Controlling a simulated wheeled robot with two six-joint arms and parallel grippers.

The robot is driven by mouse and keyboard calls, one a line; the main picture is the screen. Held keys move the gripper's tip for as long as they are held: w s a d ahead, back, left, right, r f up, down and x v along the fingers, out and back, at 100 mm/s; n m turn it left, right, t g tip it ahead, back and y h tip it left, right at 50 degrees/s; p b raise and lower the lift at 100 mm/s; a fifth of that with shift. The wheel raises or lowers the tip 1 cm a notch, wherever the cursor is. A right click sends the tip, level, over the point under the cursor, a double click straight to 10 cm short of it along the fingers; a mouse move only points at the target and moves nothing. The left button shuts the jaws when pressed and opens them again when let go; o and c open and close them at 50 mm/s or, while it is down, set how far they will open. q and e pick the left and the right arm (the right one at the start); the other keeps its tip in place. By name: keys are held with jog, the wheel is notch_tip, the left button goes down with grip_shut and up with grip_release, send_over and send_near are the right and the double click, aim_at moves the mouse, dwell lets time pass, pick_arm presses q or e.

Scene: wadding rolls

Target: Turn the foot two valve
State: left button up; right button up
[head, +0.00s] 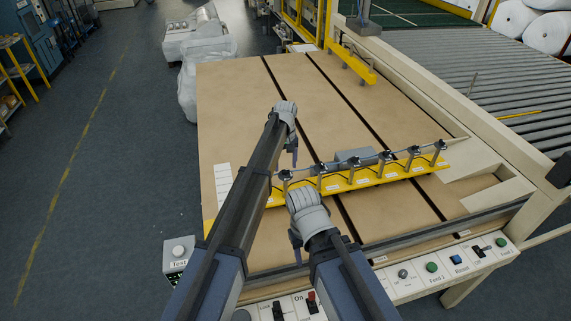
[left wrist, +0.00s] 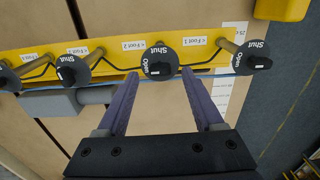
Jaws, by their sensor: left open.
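A yellow valve rail (head: 363,178) crosses the tan table, with several black round valve knobs on metal stems. In the left wrist view, a knob (left wrist: 158,62) marked Open and Shut lies at the tips of my left gripper (left wrist: 160,74), whose purple fingers are open on either side of it. Contact cannot be told. A Foot 2 tag (left wrist: 133,45) sits just left of that knob; which knob it names is unclear. In the head view my left gripper (head: 295,158) points down behind the rail's left part. My right gripper (head: 297,243) is in front of the rail; its jaws are mostly hidden.
A neighbouring knob (left wrist: 72,70) stands to the left and another knob (left wrist: 258,55) to the right. A grey cylinder unit (head: 355,155) sits behind the rail. A control panel (head: 420,272) runs along the table's front.

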aim_at(286, 170)
pick_arm(q)
notch_tip(286, 170, up, 6)
jog(key=p, duration=0.5)
jog(key=shift+f, duration=0.15)
jog(key=s+a+m, duration=0.1)
jog(key=s+a, duration=0.5)
jog(key=s, duration=0.5)
jog(key=s+a+m, duration=0.1)
jog(key=s+a, duration=0.4)
jog(key=s, duration=0.6)
jog(key=s+a+m, duration=0.1)
jog(key=s+a, duration=0.5)
jog(key=s, duration=0.5)
jog(key=s+d+f+m+b, duration=0.1)
jog(key=d+f+b, duration=0.2)
jog(key=f+b, duration=0.4)
jog(key=s+d+f+m+b, duration=0.1)
jog(key=d+f+b, duration=0.3)
jog(key=f+b, duration=0.3)
jog(key=s+d+f+m+y+b, duration=0.1)
jog(key=s+d+f+m+b, duration=0.1)
jog(key=d+f+b, duration=0.2)
notch_tip(286, 170, down, 4)
jog(key=b, duration=0.4)
jog(key=shift+r, duration=0.2)
